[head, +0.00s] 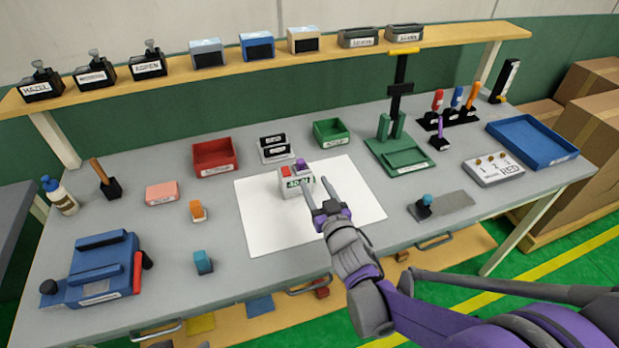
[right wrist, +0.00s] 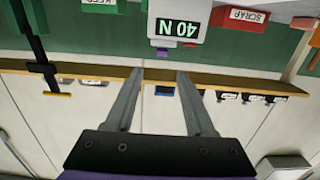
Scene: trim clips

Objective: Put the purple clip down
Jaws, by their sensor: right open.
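A small purple piece (head: 301,164), which looks like the purple clip, sits on top of a grey-white block marked 40 N (head: 293,184), beside a red piece (head: 286,171). The block stands on a white sheet (head: 352,205) mid-table. My right gripper (head: 323,192) is open, with its fingers apart and nothing visible between them, just in front of and right of the block. In the right wrist view, which looks upside down, the block (right wrist: 180,18) lies beyond the open fingertips (right wrist: 161,76), with the purple piece (right wrist: 162,52) at its edge. My left gripper is out of view.
A red bin (head: 214,158), a black-and-white holder (head: 274,148) and a green bin (head: 330,133) stand behind the sheet. A green press (head: 400,150) is to the right. An orange-topped stamp (head: 197,210) and a blue one (head: 203,262) stand left. The sheet's front is clear.

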